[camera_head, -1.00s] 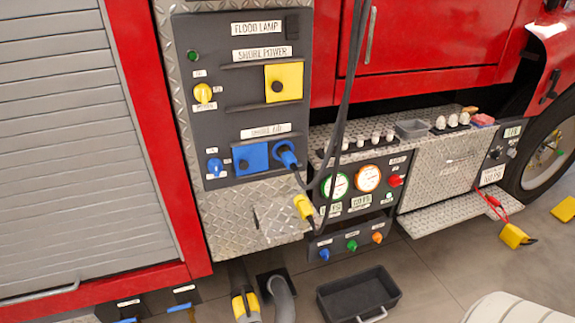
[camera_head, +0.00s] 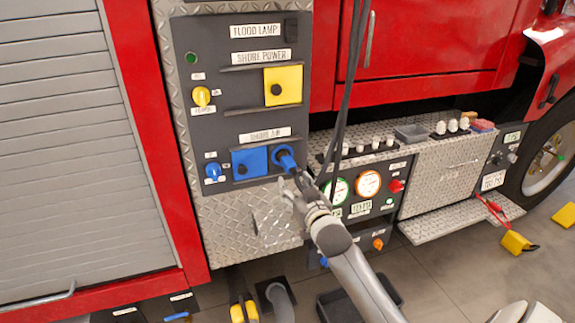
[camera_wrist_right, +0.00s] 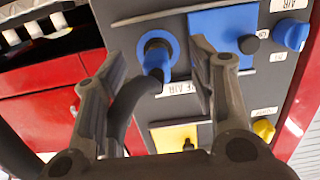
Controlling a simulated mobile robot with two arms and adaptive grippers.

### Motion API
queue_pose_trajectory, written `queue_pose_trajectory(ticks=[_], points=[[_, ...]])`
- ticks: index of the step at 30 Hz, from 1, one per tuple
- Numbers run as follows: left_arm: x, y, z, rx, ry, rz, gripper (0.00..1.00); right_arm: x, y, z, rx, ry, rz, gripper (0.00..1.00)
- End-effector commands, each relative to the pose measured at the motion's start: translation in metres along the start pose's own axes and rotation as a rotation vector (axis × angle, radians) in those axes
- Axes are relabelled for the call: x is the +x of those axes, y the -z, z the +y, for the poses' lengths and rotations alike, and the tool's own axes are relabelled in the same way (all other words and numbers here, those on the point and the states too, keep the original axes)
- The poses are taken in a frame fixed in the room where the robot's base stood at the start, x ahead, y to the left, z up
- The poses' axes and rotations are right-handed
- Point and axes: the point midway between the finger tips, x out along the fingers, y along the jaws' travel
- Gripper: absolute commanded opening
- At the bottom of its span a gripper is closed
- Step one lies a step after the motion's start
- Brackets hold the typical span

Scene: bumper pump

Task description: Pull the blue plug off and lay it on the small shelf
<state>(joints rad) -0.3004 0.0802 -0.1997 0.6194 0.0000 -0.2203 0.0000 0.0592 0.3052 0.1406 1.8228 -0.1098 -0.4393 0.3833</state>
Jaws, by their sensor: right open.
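The blue plug (camera_head: 286,160) sits in the round blue shore-air socket on the dark panel, right of a square blue cover (camera_head: 250,162). A dark cable bends away from it. My right gripper (camera_head: 297,182) is just below and in front of the plug. In the right wrist view the plug (camera_wrist_right: 156,62) shows between the two spread fingers of the open gripper (camera_wrist_right: 157,54); contact cannot be told. Which surface is the small shelf is unclear: a diamond-plate ledge (camera_head: 462,215) juts out low at the right, and narrow ledges (camera_head: 262,105) cross the panel. My left gripper is not in view.
Dark cables (camera_head: 347,100) hang close right of the plug. A yellow cover (camera_head: 283,85) is above it. A gauge panel (camera_head: 352,205) is to the right, with small fittings and a grey tray (camera_head: 410,132) on top. A black bin (camera_head: 335,305) is on the floor.

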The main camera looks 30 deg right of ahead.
Motion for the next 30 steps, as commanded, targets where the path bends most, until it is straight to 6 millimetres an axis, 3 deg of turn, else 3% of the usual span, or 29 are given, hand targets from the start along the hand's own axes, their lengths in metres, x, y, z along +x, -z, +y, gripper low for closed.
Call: queue_pose_trajectory(ticks=[6,19,30], points=[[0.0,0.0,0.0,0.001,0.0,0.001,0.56,0.011,0.019,0.009,0.013,-0.004,0.063,0.52],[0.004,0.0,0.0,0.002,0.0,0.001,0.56,0.015,0.019,0.009,0.013,-0.003,0.065,0.52],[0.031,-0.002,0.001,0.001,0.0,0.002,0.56,0.062,0.02,0.009,0.012,-0.004,0.066,0.52]])
